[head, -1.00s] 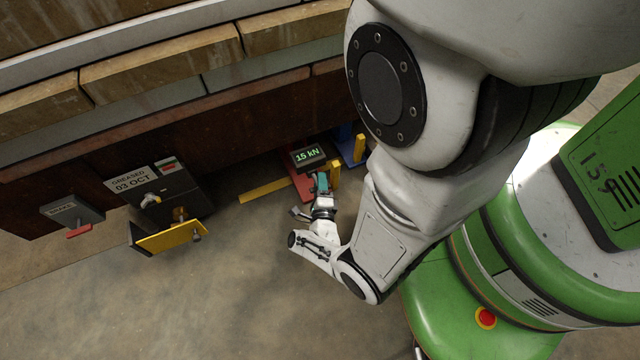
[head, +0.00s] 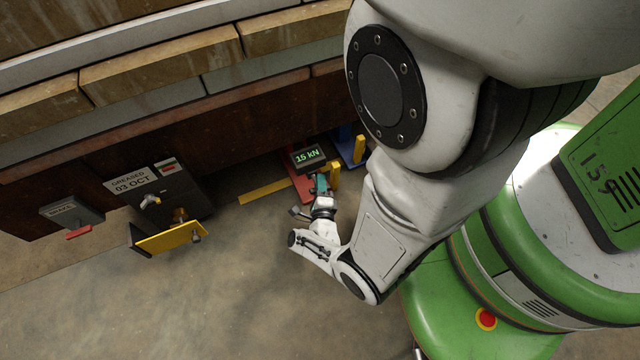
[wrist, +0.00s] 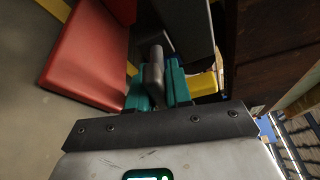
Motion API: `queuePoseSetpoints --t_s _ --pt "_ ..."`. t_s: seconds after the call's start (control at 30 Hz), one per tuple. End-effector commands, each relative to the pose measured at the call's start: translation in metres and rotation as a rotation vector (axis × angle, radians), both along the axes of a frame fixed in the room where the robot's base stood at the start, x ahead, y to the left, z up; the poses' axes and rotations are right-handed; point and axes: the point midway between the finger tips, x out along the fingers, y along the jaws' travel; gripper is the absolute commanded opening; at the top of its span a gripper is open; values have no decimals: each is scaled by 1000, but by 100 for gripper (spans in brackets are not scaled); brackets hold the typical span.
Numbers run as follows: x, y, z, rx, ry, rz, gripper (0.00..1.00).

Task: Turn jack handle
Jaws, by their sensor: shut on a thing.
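The jack is a red-based unit (head: 302,186) on the floor under the beam, with a dark display (head: 308,156) reading "15 kN". My gripper (head: 321,183) is at its near side, with teal fingers. In the wrist view my gripper (wrist: 158,88) is shut on the grey jack handle (wrist: 153,70), which stands up between the teal fingers. The red base (wrist: 92,58) shows at the upper left there. In the head view the handle is largely hidden by my gripper and cannot be made out.
A yellow bar (head: 264,192) lies left of the jack. Yellow posts (head: 359,148) and a blue part stand to its right. A dark box with an open yellow flap (head: 170,238) and a grey box with a red lever (head: 79,232) are further left. The floor in front is clear.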

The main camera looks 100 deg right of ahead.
Motion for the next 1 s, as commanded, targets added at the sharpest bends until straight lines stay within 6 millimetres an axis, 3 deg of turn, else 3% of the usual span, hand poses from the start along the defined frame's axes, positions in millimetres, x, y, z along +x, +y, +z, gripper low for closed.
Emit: queuePoseSetpoints --t_s 0.4,0.73,0.77,0.93,1.0 --pt "1 1 -3 105 -360 1 0" --pt "1 1 -3 112 -381 1 0" --pt "1 1 -3 112 -381 1 22" --pt "1 1 -3 111 -380 1 38" --pt "1 1 -3 111 -380 0 40"
